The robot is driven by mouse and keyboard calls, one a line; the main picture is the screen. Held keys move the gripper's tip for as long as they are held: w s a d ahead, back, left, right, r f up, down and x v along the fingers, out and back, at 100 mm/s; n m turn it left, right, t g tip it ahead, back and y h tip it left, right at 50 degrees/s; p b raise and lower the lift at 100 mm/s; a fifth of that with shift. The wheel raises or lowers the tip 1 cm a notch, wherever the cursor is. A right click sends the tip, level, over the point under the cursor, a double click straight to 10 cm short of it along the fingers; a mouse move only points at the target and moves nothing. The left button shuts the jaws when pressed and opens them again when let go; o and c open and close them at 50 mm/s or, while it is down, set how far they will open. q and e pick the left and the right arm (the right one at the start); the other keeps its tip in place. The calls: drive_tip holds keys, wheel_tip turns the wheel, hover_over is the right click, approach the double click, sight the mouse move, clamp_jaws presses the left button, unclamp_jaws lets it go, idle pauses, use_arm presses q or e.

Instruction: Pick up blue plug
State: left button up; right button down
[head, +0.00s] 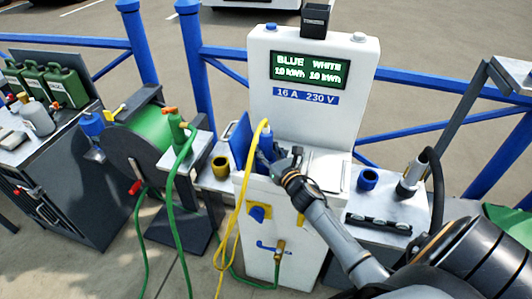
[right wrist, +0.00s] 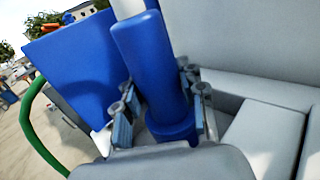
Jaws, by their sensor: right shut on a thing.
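The blue plug (head: 265,143) stands upright at the socket area of the white power pedestal (head: 308,110), with a yellow cable (head: 239,185) looping from it. In the right wrist view the plug (right wrist: 150,62) is a blue cylinder whose lower end meets a wider blue collar. My right gripper (head: 278,163) reaches in from the lower right. Its two fingers (right wrist: 161,116) are shut on the plug, one on each side. The palm hides part of the socket. My left gripper is not in view.
A raised blue flap (head: 240,141) stands close left of the plug. The pedestal's upright panel rises behind it. A green hose reel (head: 150,130) is to the left. A side shelf with a blue ring (head: 368,179) and a black-cabled connector (head: 411,176) is right.

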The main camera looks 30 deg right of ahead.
sight(270, 145)
drive_tip(key=shift+r, duration=0.5)
wheel_tip(270, 145, up, 2)
drive_tip(key=shift+r, duration=0.1)
drive_tip(key=s+r, duration=0.1)
drive_tip(key=r, duration=0.1)
drive_tip(key=s+a+r, duration=0.1)
drive_tip(key=s, duration=0.1)
drive_tip(key=s+r+p, duration=0.1)
drive_tip(key=r, duration=0.1)
drive_tip(key=shift+s+a+r, duration=0.25)
drive_tip(key=shift+r, duration=0.05)
drive_tip(key=s+a+r+p, duration=0.3)
drive_tip(key=s+r, duration=0.4)
drive_tip(key=s, duration=0.1)
drive_tip(key=shift+s+r, duration=0.15)
drive_tip(key=shift+s, duration=0.25)
